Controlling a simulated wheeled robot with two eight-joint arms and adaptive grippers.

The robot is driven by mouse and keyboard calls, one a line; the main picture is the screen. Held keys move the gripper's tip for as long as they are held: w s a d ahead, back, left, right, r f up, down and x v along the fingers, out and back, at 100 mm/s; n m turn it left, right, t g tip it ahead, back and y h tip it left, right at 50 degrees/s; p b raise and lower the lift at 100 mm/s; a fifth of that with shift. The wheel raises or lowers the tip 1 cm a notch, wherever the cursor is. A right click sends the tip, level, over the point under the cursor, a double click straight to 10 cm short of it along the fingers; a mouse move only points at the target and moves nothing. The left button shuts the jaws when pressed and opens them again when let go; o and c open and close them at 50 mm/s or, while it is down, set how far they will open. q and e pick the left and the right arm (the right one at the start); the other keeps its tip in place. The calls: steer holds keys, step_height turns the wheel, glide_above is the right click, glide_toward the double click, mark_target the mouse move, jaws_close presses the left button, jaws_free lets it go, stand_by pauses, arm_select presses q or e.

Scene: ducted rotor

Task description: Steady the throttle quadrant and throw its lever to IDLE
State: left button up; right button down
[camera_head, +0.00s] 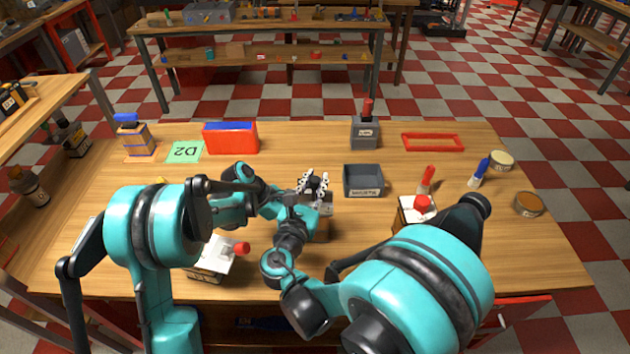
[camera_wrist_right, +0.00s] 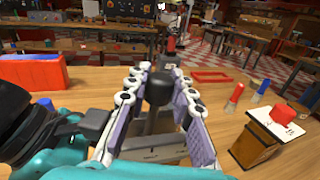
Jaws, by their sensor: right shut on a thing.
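The throttle quadrant (camera_head: 322,208) stands near the middle of the wooden table, mostly hidden by my right gripper and arm. In the right wrist view its grey top plate (camera_wrist_right: 158,150) and its upright lever with a black knob (camera_wrist_right: 157,90) show between the fingers. My right gripper (camera_head: 313,183) has its white-jointed fingers on both sides of the lever and is shut on it; it fills the middle of the wrist view (camera_wrist_right: 155,100). My left arm reaches in from the left beside the quadrant. Its gripper (camera_wrist_right: 88,122) is mostly hidden, so its fingers and any contact are unclear.
A grey bin (camera_head: 363,182) stands just right of the quadrant. White-topped boxes with red knobs stand at front left (camera_head: 222,255) and right (camera_head: 408,212). The back middle is clear.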

steer(key=shift+a, duration=0.1)
steer(key=shift+a+n, duration=0.5)
steer(key=shift+n, duration=0.2)
steer(key=c, duration=1.3)
jaws_free()
steer(key=shift+o, duration=0.2)
steer(key=shift+s, duration=0.1)
steer(key=v, duration=1.1)
steer(key=shift+s+f, duration=0.2)
steer(key=shift+s, duration=0.15)
steer(key=shift+a, duration=0.15)
